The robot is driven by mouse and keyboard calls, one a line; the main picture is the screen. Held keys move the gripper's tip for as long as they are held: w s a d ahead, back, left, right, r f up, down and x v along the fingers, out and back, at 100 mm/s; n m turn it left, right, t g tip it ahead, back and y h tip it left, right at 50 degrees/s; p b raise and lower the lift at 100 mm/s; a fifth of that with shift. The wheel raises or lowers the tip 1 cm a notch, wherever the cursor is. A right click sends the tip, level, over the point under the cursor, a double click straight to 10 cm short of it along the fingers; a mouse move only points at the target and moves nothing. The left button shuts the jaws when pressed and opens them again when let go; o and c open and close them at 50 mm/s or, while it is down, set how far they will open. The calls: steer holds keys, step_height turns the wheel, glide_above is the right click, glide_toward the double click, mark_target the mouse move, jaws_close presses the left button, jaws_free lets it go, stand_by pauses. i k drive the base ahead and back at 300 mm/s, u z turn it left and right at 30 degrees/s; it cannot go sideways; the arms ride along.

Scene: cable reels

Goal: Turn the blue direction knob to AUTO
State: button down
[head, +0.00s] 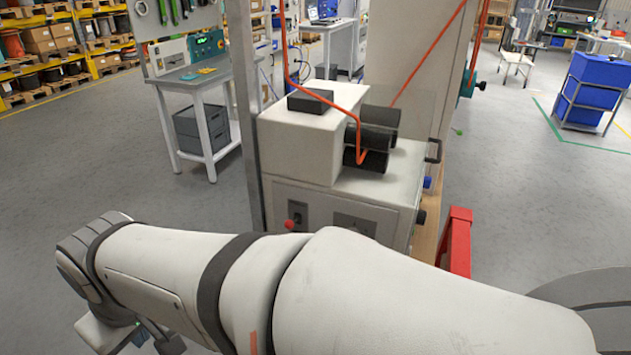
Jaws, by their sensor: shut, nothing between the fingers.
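A small blue knob (428,182) sticks out from the right side of the white cable machine (345,190) in the middle of the head view. It is seen from the side, so its pointer and any AUTO label cannot be read. A black knob (421,217) sits just below it on the same side. My arm reaches across the bottom of the view to the lower left, away from the blue knob.
A red knob (290,225) sits on the machine's front. An orange cable (361,140) passes between black rollers (368,158). A red frame (457,240) stands right of the machine. A grey workbench (205,75) stands at left. Open floor (515,180) lies right.

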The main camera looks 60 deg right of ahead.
mark_target(427, 183)
steer(key=u, duration=0.15)
steer(key=k, duration=1.7)
steer(key=z, duration=1.85)
steer(key=i, duration=1)
steer(key=z, duration=0.05)
